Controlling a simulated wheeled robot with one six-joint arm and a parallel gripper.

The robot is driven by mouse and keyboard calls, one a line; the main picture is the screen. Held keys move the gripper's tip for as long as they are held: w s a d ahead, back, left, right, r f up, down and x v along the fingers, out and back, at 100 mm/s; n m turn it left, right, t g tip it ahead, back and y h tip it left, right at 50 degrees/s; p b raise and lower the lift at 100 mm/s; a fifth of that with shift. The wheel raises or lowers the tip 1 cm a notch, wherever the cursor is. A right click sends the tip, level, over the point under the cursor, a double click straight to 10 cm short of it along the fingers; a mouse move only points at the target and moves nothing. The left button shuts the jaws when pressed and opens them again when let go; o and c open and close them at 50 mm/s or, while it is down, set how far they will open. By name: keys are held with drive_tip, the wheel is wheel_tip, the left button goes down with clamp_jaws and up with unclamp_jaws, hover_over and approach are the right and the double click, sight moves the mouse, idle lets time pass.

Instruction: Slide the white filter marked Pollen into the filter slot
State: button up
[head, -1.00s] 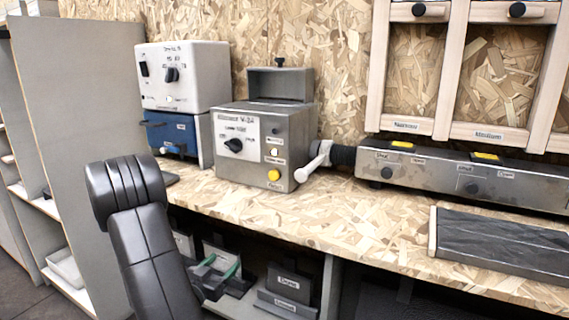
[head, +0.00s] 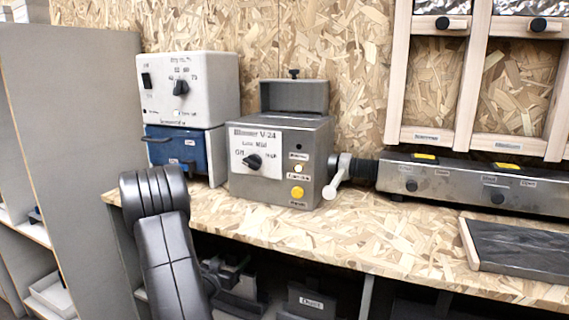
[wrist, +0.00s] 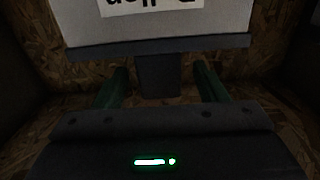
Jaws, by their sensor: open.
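The white filter (wrist: 235,25) fills the top of the wrist view, with an upside-down label, partly cut off, that appears to read Pollen. It has a dark lower edge and a dark tab (wrist: 158,78). My gripper (wrist: 160,84) is open, its two green fingers on either side of the tab with visible gaps, so not clamped on it. In the head view my arm reaches below the bench top, and the fingers are not clear there. A grey Blower V-24 box (head: 282,165) stands on the bench with a raised dark hood (head: 295,95) on top; I cannot make out the filter slot.
A white control box (head: 190,90) sits on a blue unit (head: 185,150) left of the blower. A long metal duct (head: 470,180) and a dark slab (head: 520,245) lie to the right. A dark labelled holder (head: 310,303) is under the bench. Grey shelving (head: 75,150) stands at left.

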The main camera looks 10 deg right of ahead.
drive_tip(key=shift+c, duration=0.3)
drive_tip(key=c, duration=0.9)
drive_tip(key=shift+r+p, duration=2)
drive_tip(key=shift+r, duration=0.8)
drive_tip(key=shift+c, duration=0.2)
drive_tip(key=shift+s, duration=0.1)
drive_tip(key=v, duration=1.6)
drive_tip(key=shift+b, duration=0.4)
